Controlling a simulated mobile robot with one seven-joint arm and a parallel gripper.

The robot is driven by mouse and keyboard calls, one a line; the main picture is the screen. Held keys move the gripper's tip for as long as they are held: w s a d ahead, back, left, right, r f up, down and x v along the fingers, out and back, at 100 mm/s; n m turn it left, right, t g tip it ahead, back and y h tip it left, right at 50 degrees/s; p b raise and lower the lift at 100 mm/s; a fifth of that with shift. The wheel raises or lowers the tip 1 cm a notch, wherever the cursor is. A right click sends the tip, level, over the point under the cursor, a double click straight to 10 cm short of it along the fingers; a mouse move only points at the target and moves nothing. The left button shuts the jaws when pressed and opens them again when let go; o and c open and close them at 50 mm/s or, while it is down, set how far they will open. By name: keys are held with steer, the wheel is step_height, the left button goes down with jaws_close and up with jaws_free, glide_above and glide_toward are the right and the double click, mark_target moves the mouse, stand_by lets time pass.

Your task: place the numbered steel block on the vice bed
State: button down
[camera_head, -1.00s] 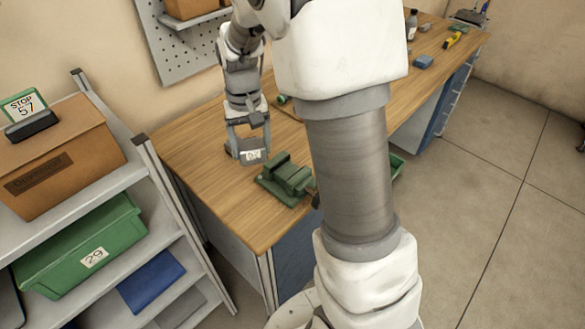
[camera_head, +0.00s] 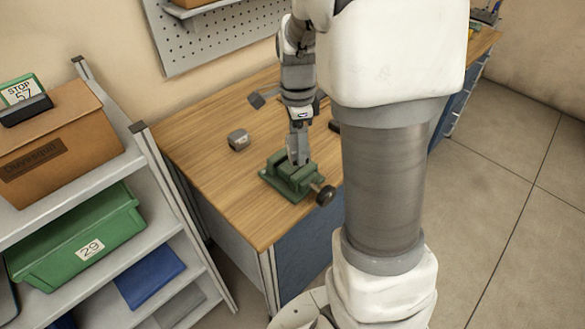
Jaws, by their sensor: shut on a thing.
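The green vice (camera_head: 277,184) stands near the front edge of the wooden bench, with its dark round handle end at lower right. My gripper (camera_head: 298,157) points down over the vice, seen nearly edge-on. It is shut on a narrow grey piece, apparently the numbered steel block, at the vice jaws. The fingers hide most of this piece, and no number can be read on it now. I cannot tell whether it touches the vice bed. Another small grey block (camera_head: 238,139) lies on the bench to the left of the vice, apart from my gripper.
The wooden bench (camera_head: 205,150) is clear at the left and front left. A shelf rack at left holds a cardboard box (camera_head: 55,150), a green bin (camera_head: 75,245) marked 29 and a blue item (camera_head: 150,277). A pegboard (camera_head: 215,35) hangs behind. My arm hides the bench's right part.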

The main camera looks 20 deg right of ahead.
steer(key=s+d+m+b, duration=0.1)
steer(key=s+d+m, duration=0.1)
steer(key=m, duration=1)
glide_above(291, 169)
steer(key=w, duration=0.1)
steer(key=f, duration=0.8)
steer(key=shift+d+f, duration=0.3)
steer(key=shift+d, duration=0.05)
steer(key=shift+f, duration=1.9)
steer(key=shift+f, duration=0.2)
jaws_free()
